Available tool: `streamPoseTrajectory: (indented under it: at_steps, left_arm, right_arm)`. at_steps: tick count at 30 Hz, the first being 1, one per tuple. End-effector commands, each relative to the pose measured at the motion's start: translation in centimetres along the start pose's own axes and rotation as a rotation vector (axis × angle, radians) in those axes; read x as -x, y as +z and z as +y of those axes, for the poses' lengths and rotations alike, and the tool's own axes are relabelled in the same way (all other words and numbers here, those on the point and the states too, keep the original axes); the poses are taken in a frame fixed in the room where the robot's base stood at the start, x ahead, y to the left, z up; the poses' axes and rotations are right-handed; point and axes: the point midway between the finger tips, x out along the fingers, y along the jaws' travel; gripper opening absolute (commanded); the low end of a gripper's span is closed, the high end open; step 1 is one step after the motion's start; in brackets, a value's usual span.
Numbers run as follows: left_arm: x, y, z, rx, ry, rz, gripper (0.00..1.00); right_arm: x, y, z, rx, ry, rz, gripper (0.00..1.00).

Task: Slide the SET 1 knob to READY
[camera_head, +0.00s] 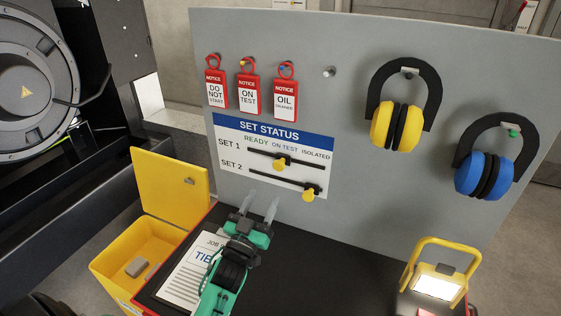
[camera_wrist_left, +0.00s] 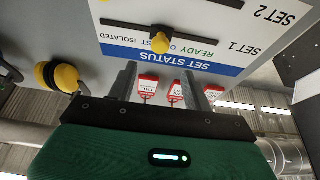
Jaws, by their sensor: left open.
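The SET STATUS board (camera_head: 230,170) is on the grey panel. The yellow SET 1 knob (camera_head: 280,164) sits on the upper rail below ON TEST; the wrist view shows this knob (camera_wrist_left: 162,38) with the board upside down. The READY label (camera_head: 256,142) is left of it. The yellow SET 2 knob (camera_head: 308,195) sits at the right end of the lower rail, under ISOLATED. My left gripper (camera_head: 261,204) is open and empty, below and left of the SET 1 knob, apart from it. In the wrist view its fingers (camera_wrist_left: 160,70) point toward the board. My right gripper is not in view.
Red notice tags (camera_head: 247,90) hang above the board. Yellow (camera_head: 397,127) and blue (camera_head: 482,176) ear defenders hang right. An open yellow bin (camera_head: 170,190) stands left. A job sheet (camera_head: 190,272) lies on the black table beside my arm; a lit lamp (camera_head: 437,285) stands right.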

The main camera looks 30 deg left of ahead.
Motion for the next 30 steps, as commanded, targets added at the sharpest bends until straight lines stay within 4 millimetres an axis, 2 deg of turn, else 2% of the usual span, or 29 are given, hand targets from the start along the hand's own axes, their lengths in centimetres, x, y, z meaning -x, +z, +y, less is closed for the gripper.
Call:
streamPoseTrajectory:
  at_steps: [4,12,18,24,30]
  left_arm:
    - [-2.9,-0.5,0.0,-0.001,0.0,0.002,0.5]
    - [-7.9,-0.4,0.0,-0.001,0.0,0.0,0.5]
    - [-10.8,-0.3,0.0,-0.001,-0.001,-0.001,0.5]
    - [-12.1,-0.1,0.0,0.0,-0.001,-0.002,0.5]
    - [-12.3,0.0,0.0,-0.001,-0.001,-0.002,0.5]
  right_arm:
    - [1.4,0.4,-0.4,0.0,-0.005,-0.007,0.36]
    - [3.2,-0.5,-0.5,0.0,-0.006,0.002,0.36]
    - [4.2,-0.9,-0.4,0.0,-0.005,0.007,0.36]
    - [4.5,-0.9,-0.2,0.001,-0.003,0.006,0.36]
    - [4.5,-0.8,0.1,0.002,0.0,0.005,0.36]
